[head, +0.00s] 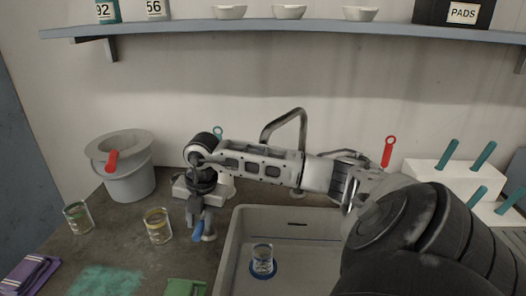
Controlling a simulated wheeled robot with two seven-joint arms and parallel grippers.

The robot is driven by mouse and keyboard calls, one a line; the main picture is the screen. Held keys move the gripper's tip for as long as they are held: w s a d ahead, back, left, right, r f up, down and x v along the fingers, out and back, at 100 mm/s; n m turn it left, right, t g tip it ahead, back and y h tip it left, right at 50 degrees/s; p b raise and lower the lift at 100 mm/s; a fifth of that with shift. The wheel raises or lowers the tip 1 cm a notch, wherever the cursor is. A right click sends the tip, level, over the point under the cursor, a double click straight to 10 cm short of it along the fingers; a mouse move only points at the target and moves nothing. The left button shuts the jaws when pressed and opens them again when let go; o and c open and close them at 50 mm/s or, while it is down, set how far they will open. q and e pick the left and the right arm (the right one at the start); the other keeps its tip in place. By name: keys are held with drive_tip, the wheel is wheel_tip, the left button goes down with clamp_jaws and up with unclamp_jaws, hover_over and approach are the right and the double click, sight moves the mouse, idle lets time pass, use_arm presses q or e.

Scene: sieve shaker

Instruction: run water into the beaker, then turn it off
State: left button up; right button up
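The clear beaker (262,258) stands upright in the sink (233,258), on a blue ring (261,270) on its floor. The metal tap spout (284,124) arches up behind the sink; my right arm hides its lower part. I see no water stream. My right arm reaches across from the right, and my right gripper (201,222) points down left of the sink. A blue handle-like piece (197,236) shows at its fingertips. I cannot tell whether the fingers are closed on it. My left gripper is out of view.
A grey bucket (130,181) with a red-handled tool and two glass beakers (158,226) (77,218) stand on the left counter. Purple cloth (27,274) lies in front. White blocks with teal handles (448,179) stand right. A shelf (290,29) runs above.

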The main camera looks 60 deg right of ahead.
drive_tip(key=shift+o, duration=1.4)
drive_tip(key=shift+f, duration=0.1)
wheel_tip(320, 180, up, 16)
drive_tip(key=s+d, duration=0.1)
drive_tip(key=s, duration=0.1)
drive_tip(key=shift+s+b, duration=0.2)
drive_tip(key=shift+b, duration=0.15)
drive_tip(key=shift+f, duration=0.1)
